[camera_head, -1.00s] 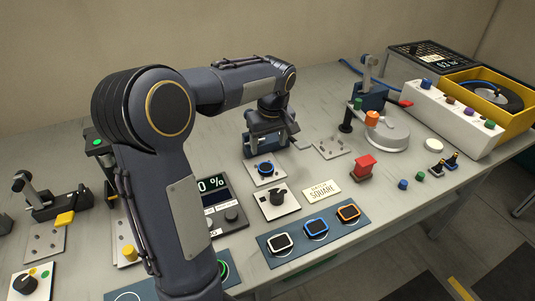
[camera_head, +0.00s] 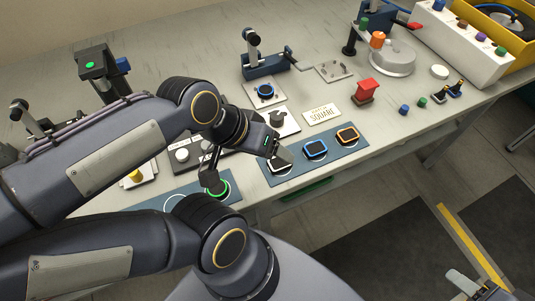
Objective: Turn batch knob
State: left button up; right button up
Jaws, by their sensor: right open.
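The dark batch knob (camera_head: 277,117) sits on a small white plate (camera_head: 291,128), partly hidden by my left wrist. The sign beside it (camera_head: 322,114) reads "SQUARE". My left gripper (camera_head: 272,151) is just in front of the plate, beside the white-framed square (camera_head: 279,166). Its jaws are dark and seen at an angle, so their opening is unclear, and I cannot tell whether it touches anything. My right gripper (camera_head: 490,290) is at the bottom right edge, partly cut off, open and empty above the floor, far from the knob.
A blue strip (camera_head: 332,155) with white, blue and orange square frames lies at the table's front edge. A blue-ringed round part (camera_head: 266,90) is behind the knob. A red block (camera_head: 367,91) stands to the right. A green-ringed button (camera_head: 219,188) is left of the strip.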

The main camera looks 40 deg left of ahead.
aim_at(276, 117)
jog(key=k+j+u, duration=0.1)
jog(key=u, duration=1)
jog(key=i+j, duration=0.05)
